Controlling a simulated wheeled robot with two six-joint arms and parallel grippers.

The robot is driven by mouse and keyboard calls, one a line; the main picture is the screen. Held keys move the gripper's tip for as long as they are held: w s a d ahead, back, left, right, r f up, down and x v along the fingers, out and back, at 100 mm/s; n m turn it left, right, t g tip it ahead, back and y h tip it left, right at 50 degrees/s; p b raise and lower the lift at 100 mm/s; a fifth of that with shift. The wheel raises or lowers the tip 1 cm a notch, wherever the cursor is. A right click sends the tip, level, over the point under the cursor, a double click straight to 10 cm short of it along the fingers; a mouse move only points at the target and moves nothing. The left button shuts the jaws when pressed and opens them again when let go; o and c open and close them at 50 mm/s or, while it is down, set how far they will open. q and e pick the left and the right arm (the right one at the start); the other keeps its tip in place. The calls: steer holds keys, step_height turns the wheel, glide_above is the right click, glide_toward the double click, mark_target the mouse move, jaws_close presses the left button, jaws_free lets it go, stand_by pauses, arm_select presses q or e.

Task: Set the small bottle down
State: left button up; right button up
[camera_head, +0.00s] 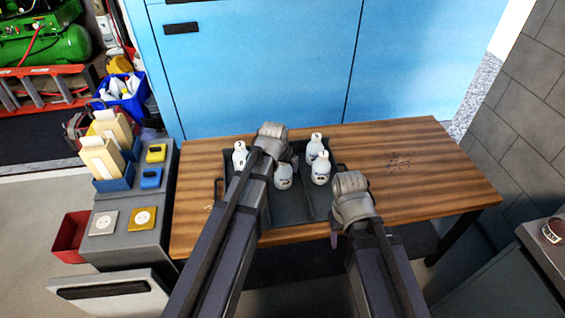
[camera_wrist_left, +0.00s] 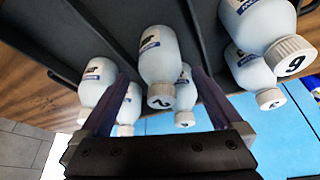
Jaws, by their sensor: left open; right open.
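Several white bottles with blue-and-white labels and numbered caps stand in a dark divided tray (camera_head: 293,215) on the wooden table. One bottle (camera_wrist_left: 158,55) is between the parted fingers of my left gripper (camera_wrist_left: 155,90) in the left wrist view; it appears upright on the tray floor. In the head view my left gripper (camera_head: 272,160) hangs over the tray and partly hides it. A bottle (camera_head: 283,177) shows just right of it, two more (camera_head: 321,168) stand further right, and others (camera_head: 240,155) at the left. My right gripper (camera_head: 336,236) is open and empty at the tray's front right.
The wooden table (camera_head: 430,180) is clear to the right of the tray. Blue cabinets (camera_head: 260,65) stand behind it. At the left a grey stand holds blue and yellow boxes (camera_head: 150,178) and socket plates (camera_head: 142,218). A red bin (camera_head: 70,238) is beside it.

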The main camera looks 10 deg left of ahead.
arm_select(q)
steer(key=p+v, duration=0.4)
steer(key=v, duration=0.2)
steer(key=s+d+m+g, duration=0.1)
steer(key=s+d, duration=0.2)
steer(key=s, duration=0.3)
steer(key=s+d+f+m+g+y, duration=0.1)
steer(key=s+d+g, duration=0.1)
steer(key=s+d, duration=0.2)
steer(key=s+d+f+m+g, duration=0.1)
steer(key=s+d, duration=0.2)
steer(key=s, duration=0.6)
steer(key=shift+s+d+m+g, duration=0.15)
steer(key=shift+s+m+g, duration=0.1)
steer(key=shift+m+g, duration=0.15)
arm_select(e)
step_height(320, 180, up, 5)
steer(key=shift+r, duration=0.1)
